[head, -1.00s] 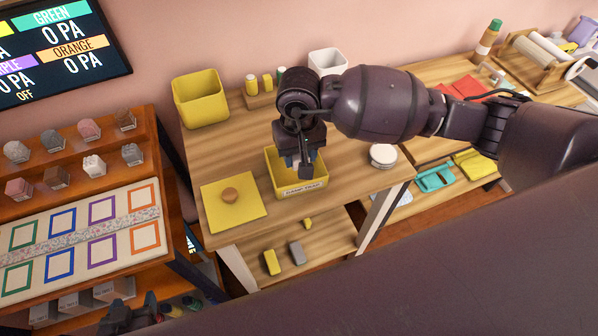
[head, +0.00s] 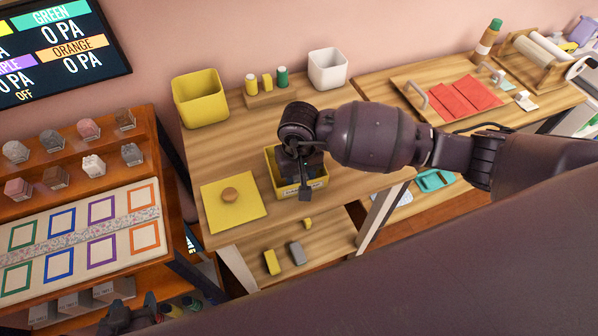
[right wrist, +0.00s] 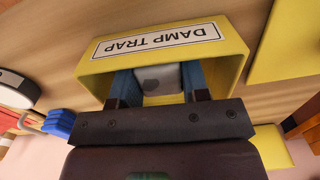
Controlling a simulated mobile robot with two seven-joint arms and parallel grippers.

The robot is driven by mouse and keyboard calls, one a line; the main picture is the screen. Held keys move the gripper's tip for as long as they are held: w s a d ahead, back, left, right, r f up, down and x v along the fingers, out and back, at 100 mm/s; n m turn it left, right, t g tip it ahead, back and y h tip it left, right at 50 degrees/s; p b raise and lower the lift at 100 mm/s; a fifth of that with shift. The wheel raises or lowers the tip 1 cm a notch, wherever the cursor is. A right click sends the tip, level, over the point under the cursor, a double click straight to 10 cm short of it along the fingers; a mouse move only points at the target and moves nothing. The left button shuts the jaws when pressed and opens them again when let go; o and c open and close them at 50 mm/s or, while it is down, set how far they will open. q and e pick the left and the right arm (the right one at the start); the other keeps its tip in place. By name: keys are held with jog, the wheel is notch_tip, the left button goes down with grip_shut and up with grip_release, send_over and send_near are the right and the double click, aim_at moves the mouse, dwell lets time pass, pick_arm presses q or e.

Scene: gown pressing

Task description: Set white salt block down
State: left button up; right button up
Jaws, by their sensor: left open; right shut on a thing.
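My right gripper (right wrist: 160,86) is shut on the white salt block (right wrist: 158,77), which shows pale between the two blue fingers in the right wrist view. The block is within the rim of the yellow damp trap tray (right wrist: 232,62), labelled DAMP TRAP. In the head view the tray (head: 270,170) stands on the wooden table, and my right gripper reaches down into it, hiding the block. Whether the block touches the tray floor I cannot tell. My left gripper (head: 127,318) is open at the lower left, before the shelf rack.
A yellow bin (head: 200,98), a small bottle stand (head: 268,97) and a white cup (head: 327,69) stand behind. Several salt blocks sit on the left rack (head: 85,150).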

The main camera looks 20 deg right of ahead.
jog(key=shift+f, duration=0.15)
jog(key=o, duration=0.9)
jog(key=shift+o, duration=0.2)
notch_tip(320, 180, up, 12)
jog(key=shift+r, duration=0.2)
